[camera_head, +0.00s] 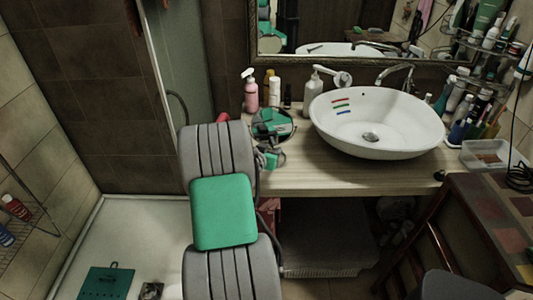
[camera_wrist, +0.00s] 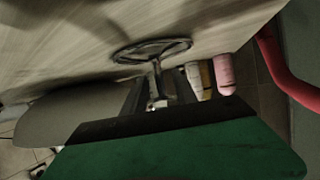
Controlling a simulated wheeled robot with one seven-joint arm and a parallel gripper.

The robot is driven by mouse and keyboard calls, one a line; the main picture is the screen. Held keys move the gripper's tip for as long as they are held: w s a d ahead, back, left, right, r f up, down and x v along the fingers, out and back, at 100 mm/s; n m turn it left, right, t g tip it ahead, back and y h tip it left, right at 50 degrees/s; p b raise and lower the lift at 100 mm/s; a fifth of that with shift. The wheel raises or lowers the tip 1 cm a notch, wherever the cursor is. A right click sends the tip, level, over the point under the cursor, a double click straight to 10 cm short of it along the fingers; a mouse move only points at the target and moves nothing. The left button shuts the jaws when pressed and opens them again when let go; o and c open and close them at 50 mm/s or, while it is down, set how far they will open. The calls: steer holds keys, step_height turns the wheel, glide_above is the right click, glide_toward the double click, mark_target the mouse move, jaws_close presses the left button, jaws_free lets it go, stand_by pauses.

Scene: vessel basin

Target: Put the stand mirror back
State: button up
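The stand mirror (camera_wrist: 156,78) shows in the wrist view as a dark round base with a thin stem. The picture is upside down, with the wooden counter at the top. The stem runs from the base to my gripper (camera_wrist: 157,103), whose fingers appear shut around it. The mirror's upper part is hidden by my green hand. In the head view, my gripper is over the left part of the counter (camera_head: 330,178), left of the basin. I cannot tell whether the base touches the counter.
The white basin (camera_head: 425,137) stands to the right. A pink bottle (camera_head: 250,95), a yellowish bottle (camera_head: 275,94) and a pump bottle (camera_head: 312,90) stand at the back. A framed wall mirror (camera_head: 440,65) hangs behind. Counter space is free in front of the basin.

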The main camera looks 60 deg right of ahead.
steer(key=b+v, duration=0.1)
steer(key=v, duration=1)
steer(key=shift+a, duration=0.35)
steer(key=w+a+n+t+y, duration=0.2)
steer(key=w+a+n+y, duration=0.1)
steer(key=w+a, duration=0.4)
steer(key=w+a+n+t+y, duration=0.15)
steer(key=w+a, duration=0.25)
steer(key=a, duration=0.5)
steer(key=s+a+r+n+y, duration=0.1)
steer(key=a+n+y, duration=0.3)
steer(key=a, duration=1.1)
steer(key=s+a+r+n+g+y, duration=0.1)
steer(key=s+a+r+n+y, duration=0.1)
steer(key=a+n+y, duration=0.3)
steer(key=s+a+n, duration=0.1)
steer(key=a+n, duration=0.3)
steer(key=a, duration=0.6)
steer(key=shift+s, duration=0.15)
